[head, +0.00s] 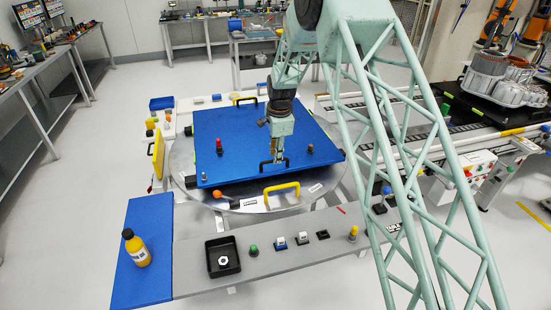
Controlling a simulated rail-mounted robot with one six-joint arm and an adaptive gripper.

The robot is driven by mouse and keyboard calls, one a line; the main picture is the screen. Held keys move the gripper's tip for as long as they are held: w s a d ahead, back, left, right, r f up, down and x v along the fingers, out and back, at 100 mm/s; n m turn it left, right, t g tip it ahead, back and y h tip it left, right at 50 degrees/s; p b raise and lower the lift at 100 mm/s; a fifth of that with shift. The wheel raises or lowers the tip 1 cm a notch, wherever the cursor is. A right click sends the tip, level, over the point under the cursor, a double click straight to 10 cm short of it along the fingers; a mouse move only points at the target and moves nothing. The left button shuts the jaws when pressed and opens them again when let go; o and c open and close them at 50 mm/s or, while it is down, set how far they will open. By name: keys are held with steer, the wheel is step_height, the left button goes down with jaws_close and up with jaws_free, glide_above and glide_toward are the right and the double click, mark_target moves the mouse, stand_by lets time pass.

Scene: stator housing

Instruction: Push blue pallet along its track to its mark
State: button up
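A large blue square plate (240,150), which I take to be the blue pallet, lies over a round grey metal table (185,172). It has a black handle at its far edge (247,99) and another at its near edge. My gripper (277,160) points down over the near part of the plate, at or just above the near black handle. The gripper is small here; I cannot tell whether it touches the handle or how its fingers stand. I cannot make out a track under the plate or the mark.
A yellow handle (281,188) is on the round table's near rim. My lattice arm crosses the right side, before a rail with a stator housing (507,80).

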steer(key=shift+w+f, duration=0.15)
steer(key=shift+f, duration=0.8)
steer(key=shift+c, duration=0.3)
jaws_close()
